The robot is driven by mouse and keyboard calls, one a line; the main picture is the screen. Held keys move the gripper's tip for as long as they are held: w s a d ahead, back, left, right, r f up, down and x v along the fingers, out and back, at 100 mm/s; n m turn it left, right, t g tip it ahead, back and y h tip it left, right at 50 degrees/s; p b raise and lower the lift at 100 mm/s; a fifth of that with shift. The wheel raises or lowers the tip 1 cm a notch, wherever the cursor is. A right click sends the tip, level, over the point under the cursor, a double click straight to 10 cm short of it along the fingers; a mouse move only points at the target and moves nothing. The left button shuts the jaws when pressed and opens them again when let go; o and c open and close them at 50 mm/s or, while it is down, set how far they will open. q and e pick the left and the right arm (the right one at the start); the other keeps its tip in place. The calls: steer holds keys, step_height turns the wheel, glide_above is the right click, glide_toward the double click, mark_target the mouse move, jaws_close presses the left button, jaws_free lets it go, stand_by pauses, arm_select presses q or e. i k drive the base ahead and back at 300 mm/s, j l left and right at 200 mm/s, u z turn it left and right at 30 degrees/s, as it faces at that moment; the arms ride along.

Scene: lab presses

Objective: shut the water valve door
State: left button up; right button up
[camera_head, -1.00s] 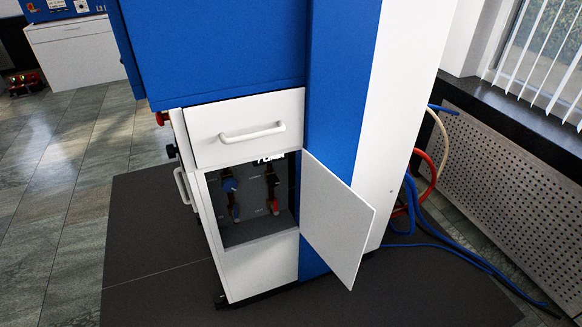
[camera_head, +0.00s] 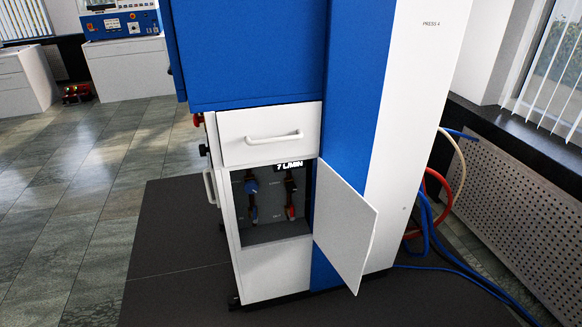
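The water valve door (camera_head: 343,226) is a white flat panel hinged on the right side of an open compartment low on the press. It stands swung wide open, out to the right and in front of the blue column. Inside the compartment (camera_head: 272,233) are a valve with a blue handle (camera_head: 253,213) and a valve with a red handle (camera_head: 291,211). A "7 L/MIN" label sits at the top of the opening. Neither of my grippers is in view.
A white drawer (camera_head: 270,151) with a bar handle is above the compartment. Blue and red hoses (camera_head: 428,222) run on the floor right of the press, near a perforated radiator panel (camera_head: 520,210). A dark mat (camera_head: 175,240) lies under the press; tiled floor is clear at left.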

mark_target(344, 224)
steer(key=i+l+u, duration=0.1)
steer(key=l+u, duration=0.15)
steer(key=u, duration=0.15)
steer(key=i+l+u, duration=0.1)
steer(key=l+u, duration=0.4)
steer(key=u, duration=0.25)
steer(key=l+u, duration=0.35)
steer(key=l, duration=2.2)
steer(key=k, duration=0.05)
